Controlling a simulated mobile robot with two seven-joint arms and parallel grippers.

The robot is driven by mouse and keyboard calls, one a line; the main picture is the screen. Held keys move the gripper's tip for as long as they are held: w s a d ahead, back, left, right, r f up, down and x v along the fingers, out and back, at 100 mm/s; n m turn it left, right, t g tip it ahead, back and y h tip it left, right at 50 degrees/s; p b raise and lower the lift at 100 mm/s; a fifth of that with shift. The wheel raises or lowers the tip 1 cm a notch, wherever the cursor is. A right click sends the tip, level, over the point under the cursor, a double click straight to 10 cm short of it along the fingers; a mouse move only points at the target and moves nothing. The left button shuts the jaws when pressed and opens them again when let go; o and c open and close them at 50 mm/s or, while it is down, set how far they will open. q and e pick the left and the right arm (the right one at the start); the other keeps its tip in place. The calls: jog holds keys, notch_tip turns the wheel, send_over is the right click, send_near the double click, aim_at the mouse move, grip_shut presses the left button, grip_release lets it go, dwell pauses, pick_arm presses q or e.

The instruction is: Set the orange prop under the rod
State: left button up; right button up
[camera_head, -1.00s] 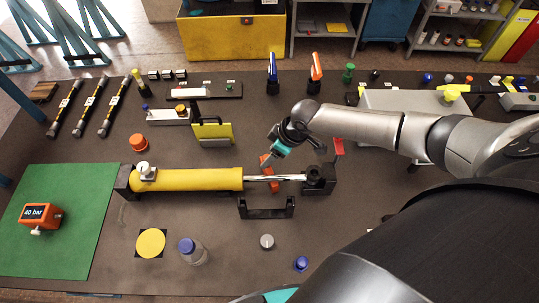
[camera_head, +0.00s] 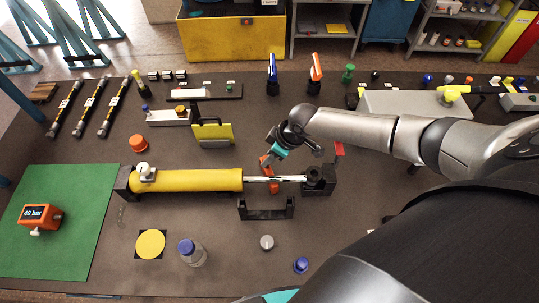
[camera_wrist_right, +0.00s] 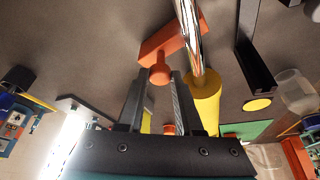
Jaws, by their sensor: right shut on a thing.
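The orange prop (camera_head: 274,187) is at the silver rod (camera_head: 287,178) of the yellow cylinder (camera_head: 190,180). In the right wrist view the prop (camera_wrist_right: 162,42) has a crossbar with a round knob, and the bar's end passes behind the rod (camera_wrist_right: 190,35), on its table side. My right gripper (camera_wrist_right: 158,76) is shut on the knob end of the prop. In the head view the gripper (camera_head: 269,158) reaches down just behind the rod and partly hides the prop. Whether the prop touches the rod cannot be told. My left gripper is not in view.
A black U-shaped bracket (camera_head: 266,212) stands just in front of the rod. The rod ends in a black end block (camera_head: 319,180). A yellow panel (camera_head: 213,134) stands behind the cylinder. A grey knob (camera_head: 267,242) and a capped bottle (camera_head: 193,254) are nearer the front.

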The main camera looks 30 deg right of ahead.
grip_shut()
dwell(0.7)
